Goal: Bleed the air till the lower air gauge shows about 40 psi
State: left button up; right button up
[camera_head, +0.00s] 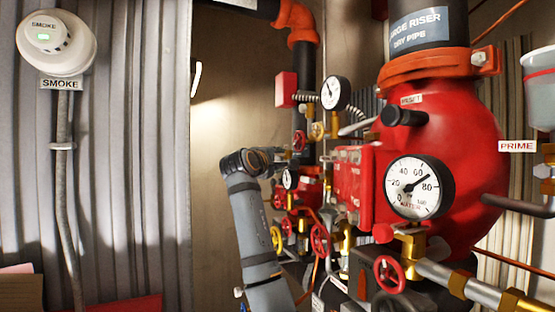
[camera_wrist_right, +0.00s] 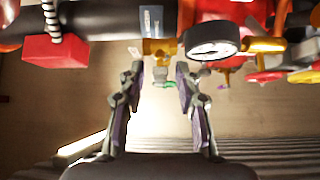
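An upper small round gauge (camera_head: 335,93) and a lower small gauge (camera_head: 290,178) are on the pipework; the lower dial is too small to read. I cannot tell for sure which one is the lower air gauge. My right gripper (camera_head: 280,156) is raised beside the pipes, left of the valves. In the wrist view my right gripper (camera_wrist_right: 160,76) is open with nothing held. A brass fitting (camera_wrist_right: 160,47) with a small green handle (camera_wrist_right: 166,84) shows beyond and between its fingertips, apparently apart from them. A gauge (camera_wrist_right: 212,40) there is seen edge-on. My left gripper is not in view.
A large water gauge (camera_head: 418,188) reads about 70 on the red riser valve (camera_head: 478,150). Red handwheels (camera_head: 389,274) and a yellow handwheel (camera_head: 276,239) crowd the lower pipework. A red box (camera_head: 286,89) sits above my gripper.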

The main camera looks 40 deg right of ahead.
grip_shut()
jog(key=shift+r+p, duration=0.35)
jog(key=shift+p, duration=0.3)
jog(key=shift+f+n+g, duration=0.2)
jog(key=shift+n+g, duration=0.1)
jog(key=shift+o, duration=1.1)
grip_release()
jog(key=shift+y, duration=0.3)
jog(key=v, duration=1.2)
jog(key=shift+f, duration=0.15)
jog(key=shift+d, duration=0.1)
